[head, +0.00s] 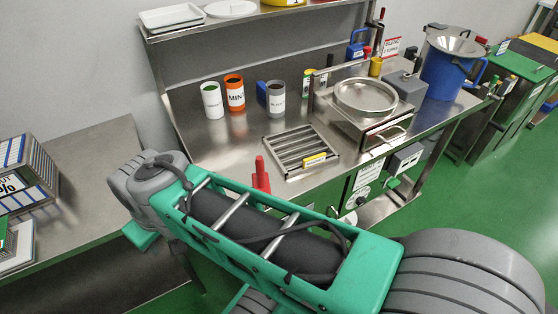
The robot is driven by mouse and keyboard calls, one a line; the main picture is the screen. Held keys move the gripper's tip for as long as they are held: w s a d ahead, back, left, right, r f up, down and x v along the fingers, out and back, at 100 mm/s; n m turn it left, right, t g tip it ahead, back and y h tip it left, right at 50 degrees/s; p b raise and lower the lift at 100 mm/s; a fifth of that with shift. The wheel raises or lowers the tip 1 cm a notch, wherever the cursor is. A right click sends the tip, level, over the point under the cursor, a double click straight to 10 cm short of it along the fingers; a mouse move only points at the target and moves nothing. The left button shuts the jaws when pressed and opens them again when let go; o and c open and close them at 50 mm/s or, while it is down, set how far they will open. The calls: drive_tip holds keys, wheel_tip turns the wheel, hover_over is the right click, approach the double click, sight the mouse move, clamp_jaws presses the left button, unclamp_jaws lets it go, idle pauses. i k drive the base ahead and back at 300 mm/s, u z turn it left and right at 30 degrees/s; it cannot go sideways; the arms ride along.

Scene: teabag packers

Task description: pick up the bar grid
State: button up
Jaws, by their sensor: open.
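The bar grid (296,144) is a flat metal frame with several parallel bars and a yellow label on its right part. It lies on the steel worktop, left of the machine with the round pan. My arm crosses the foreground below the grid, with a visible gap between them in the picture. The jaws of my gripper do not show; the arm's end may be hidden behind its own links at the lower left. Nothing covers the grid.
A red upright handle (261,173) stands between my arm and the grid, its base hidden. Several canisters, including an orange one (235,92), stand behind. The machine with a round pan (366,94) and a blue bucket (451,68) are to the right. A side table (97,174) is left.

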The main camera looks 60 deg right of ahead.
sight(319, 160)
drive_tip(key=z, duration=1.45)
drive_tip(key=k, duration=1.25)
drive_tip(key=u, duration=1.25)
drive_tip(key=i, duration=2)
drive_tip(key=z, duration=0.45)
